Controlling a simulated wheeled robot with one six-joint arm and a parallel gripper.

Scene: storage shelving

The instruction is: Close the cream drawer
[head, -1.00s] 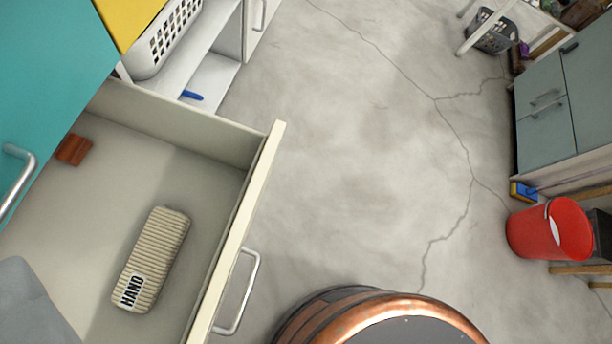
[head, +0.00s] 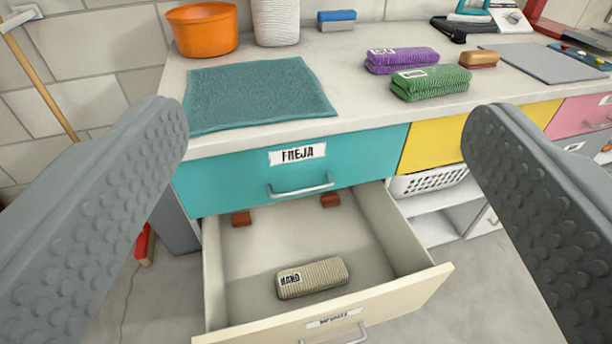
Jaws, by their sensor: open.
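The cream drawer (head: 375,307) is pulled well out below a teal drawer (head: 240,178) labelled FREJA. Its metal handle (head: 345,337) is at the bottom edge of the view, under a label on the front panel that I cannot read. A beige ribbed towel roll (head: 312,278) labelled HAND lies inside it, and two small reddish-brown blocks (head: 241,218) show at its back. My gripper (head: 325,130) is open and empty, with its fingers wide apart at left and right. It is apart from the drawer, which shows between and below the fingers.
The counter above holds a teal towel (head: 258,92), an orange pot (head: 203,28), and purple (head: 402,60) and green (head: 431,82) rolls. A yellow drawer (head: 425,146) and a white basket (head: 430,181) are to the right. Bare floor (head: 480,290) lies at the lower right.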

